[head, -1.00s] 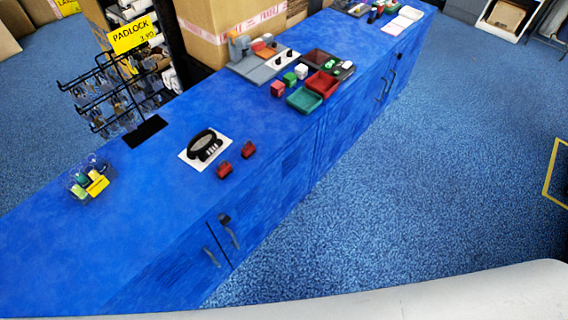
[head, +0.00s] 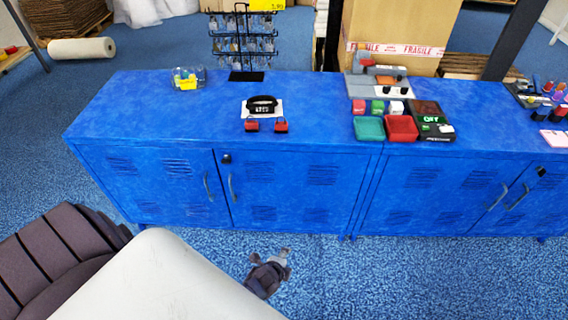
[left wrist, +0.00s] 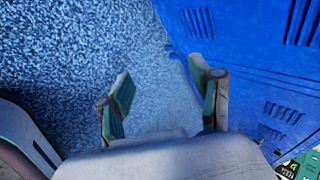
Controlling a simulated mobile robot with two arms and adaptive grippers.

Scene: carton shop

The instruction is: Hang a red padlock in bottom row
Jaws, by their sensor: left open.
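Two red padlocks, the left one (head: 251,125) and the right one (head: 281,125), lie side by side near the front edge of the blue cabinet top, in front of a white card with a black oval item (head: 262,106). The black wire display rack (head: 243,45) with several hanging packs stands at the back of the cabinet, under a yellow sign. My left gripper (left wrist: 165,105) is open and empty in the left wrist view, over the carpet beside the blue cabinet front. In the head view a dark gripper part (head: 268,274) shows low in front of the cabinet. My right gripper is not seen.
A clear tray with yellow and green items (head: 188,78) stands left of the rack. Green and red trays (head: 401,128), small blocks and a dark box stand to the right. A large carton (head: 400,30) is behind. The cabinet top's left end is clear.

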